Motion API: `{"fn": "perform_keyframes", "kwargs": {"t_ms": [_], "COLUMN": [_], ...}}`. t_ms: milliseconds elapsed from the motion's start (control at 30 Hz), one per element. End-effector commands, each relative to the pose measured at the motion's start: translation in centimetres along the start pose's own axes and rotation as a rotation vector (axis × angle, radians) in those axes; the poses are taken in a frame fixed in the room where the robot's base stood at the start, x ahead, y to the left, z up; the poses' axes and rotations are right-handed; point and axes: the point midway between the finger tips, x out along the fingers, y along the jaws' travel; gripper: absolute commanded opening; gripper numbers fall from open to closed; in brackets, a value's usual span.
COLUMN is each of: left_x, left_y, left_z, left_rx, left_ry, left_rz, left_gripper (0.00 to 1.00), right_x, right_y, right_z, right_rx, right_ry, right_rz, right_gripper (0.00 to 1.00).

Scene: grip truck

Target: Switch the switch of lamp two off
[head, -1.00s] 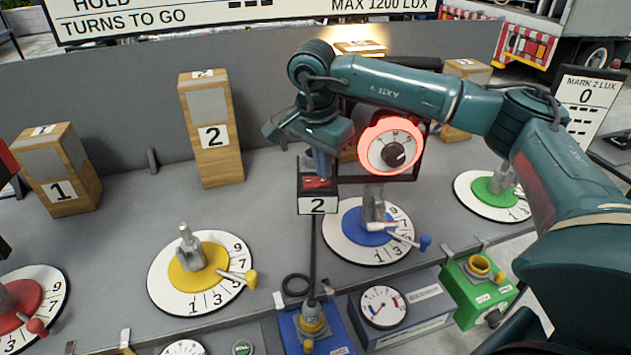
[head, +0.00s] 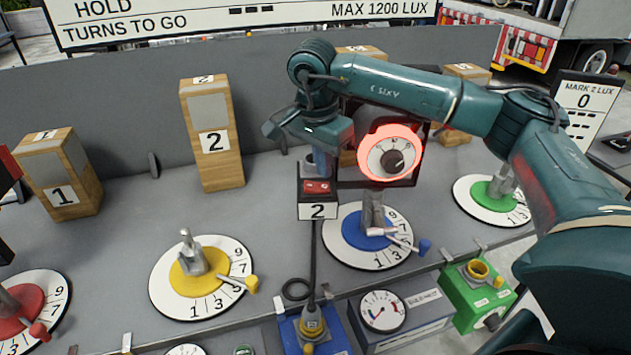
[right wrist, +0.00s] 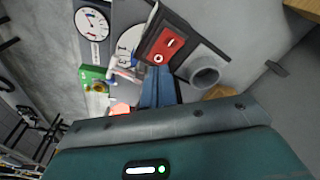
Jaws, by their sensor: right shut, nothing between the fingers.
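The switch box labelled 2 (head: 317,211) stands on the grey bench with a red rocker (head: 317,187) on top. In the right wrist view the rocker (right wrist: 165,45) shows two white marks, a line and a circle. My right gripper (head: 318,172) is shut and empty, pointing down just above and behind the rocker. In the right wrist view its blue fingertips (right wrist: 157,70) are close to the circle end; I cannot tell whether they touch. A lamp housing with a red-rimmed dial (head: 390,157) stands behind, partly hidden by my arm. My left gripper is not in view.
Wooden blocks 1 (head: 60,190) and 2 (head: 214,142) stand to the left. Numbered discs with yellow (head: 190,272) and blue (head: 355,235) centres flank the box, with upright posts and small handles. A black cable runs forward from the box.

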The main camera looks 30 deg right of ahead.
Motion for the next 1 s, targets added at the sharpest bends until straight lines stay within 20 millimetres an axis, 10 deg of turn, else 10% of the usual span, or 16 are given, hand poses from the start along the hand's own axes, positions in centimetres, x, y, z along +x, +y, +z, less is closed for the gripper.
{"fn": "perform_keyframes", "kwargs": {"t_ms": [1000], "left_x": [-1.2], "left_y": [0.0], "left_z": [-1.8], "left_rx": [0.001], "left_ry": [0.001], "left_rz": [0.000], "left_gripper": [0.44], "right_x": [-4.7], "right_y": [0.0], "right_z": [-0.7], "right_rx": [0.000], "right_ry": [0.000], "right_rz": [0.000], "right_gripper": [0.00]}}
